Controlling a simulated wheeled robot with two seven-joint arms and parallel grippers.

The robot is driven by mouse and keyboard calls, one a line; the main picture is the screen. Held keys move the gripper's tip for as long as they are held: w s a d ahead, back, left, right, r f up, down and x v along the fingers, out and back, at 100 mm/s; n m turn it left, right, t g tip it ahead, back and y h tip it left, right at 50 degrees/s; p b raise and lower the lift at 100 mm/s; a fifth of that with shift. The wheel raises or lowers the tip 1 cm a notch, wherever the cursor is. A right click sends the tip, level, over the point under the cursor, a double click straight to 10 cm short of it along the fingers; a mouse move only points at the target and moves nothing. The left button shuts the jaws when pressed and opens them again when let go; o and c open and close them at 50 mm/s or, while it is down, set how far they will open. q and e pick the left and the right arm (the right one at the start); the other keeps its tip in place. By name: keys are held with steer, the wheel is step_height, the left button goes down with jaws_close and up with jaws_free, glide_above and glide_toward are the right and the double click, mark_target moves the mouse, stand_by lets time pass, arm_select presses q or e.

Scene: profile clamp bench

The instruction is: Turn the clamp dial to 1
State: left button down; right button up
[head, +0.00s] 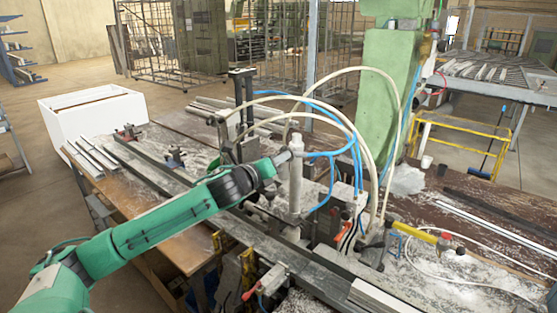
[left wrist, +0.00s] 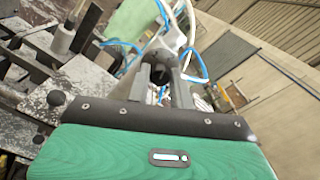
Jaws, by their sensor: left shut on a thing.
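My left gripper (head: 284,157) reaches in from the left to the upper part of the upright white clamp cylinder (head: 296,185). In the left wrist view the gripper (left wrist: 164,76) shows from behind, its two grey fingers close about a small dark part between them. I take this part to be the clamp dial; the fingers hide most of it. No number or pointer can be read on it, so its setting cannot be told. My right gripper is in neither view.
Blue hoses (head: 322,153) and pale hoses (head: 377,70) arch close around the clamp. A green machine column (head: 385,110) stands behind it. A long metal rail (head: 165,178) runs along the cluttered bench. A white box (head: 95,110) stands at the far left.

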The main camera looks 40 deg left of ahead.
arm_select(q)
steer(key=shift+n, duration=3.8)
steer(key=c, duration=1.2)
jaws_free()
steer(key=shift+c, duration=0.2)
